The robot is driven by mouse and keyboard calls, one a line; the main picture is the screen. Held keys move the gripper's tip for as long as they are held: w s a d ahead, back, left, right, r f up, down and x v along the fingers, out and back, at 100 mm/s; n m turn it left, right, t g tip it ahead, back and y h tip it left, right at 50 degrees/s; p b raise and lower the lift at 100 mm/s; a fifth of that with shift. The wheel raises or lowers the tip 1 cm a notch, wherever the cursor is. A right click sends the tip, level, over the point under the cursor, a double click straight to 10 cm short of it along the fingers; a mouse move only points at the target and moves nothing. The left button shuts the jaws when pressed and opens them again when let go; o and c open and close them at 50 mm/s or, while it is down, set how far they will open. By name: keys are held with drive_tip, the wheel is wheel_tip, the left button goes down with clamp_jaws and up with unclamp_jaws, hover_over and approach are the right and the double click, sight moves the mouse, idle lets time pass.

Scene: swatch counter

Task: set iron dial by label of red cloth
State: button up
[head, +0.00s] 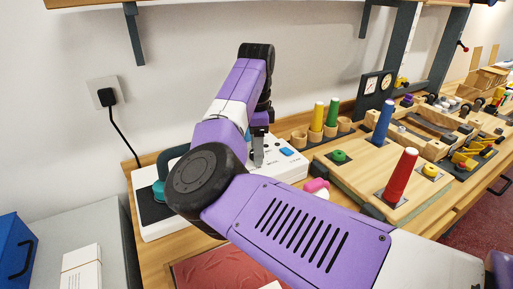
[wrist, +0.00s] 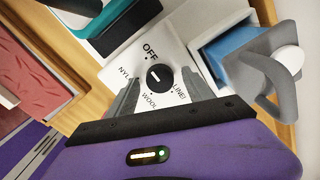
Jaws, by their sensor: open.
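In the wrist view a round black dial (wrist: 160,76) with a short white mark sits on a white panel (wrist: 128,62). Labels around it read OFF, NYLON, WOOL and LINEN; the mark's exact setting is hard to tell. My gripper (wrist: 160,73) is open, with one grey finger on each side of the dial; contact cannot be told. In the head view my gripper (head: 258,152) is over the white unit (head: 290,170), and my arm hides the dial. The red cloth (wrist: 35,70) lies at the left in the wrist view, and in the head view (head: 225,270). Its label is not readable.
A blue part (wrist: 235,50) is right of the dial in the wrist view. Colored pegs (head: 402,173) stand on boards to the right. A pink item (head: 316,185) lies near my arm.

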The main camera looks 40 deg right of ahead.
clamp_jaws()
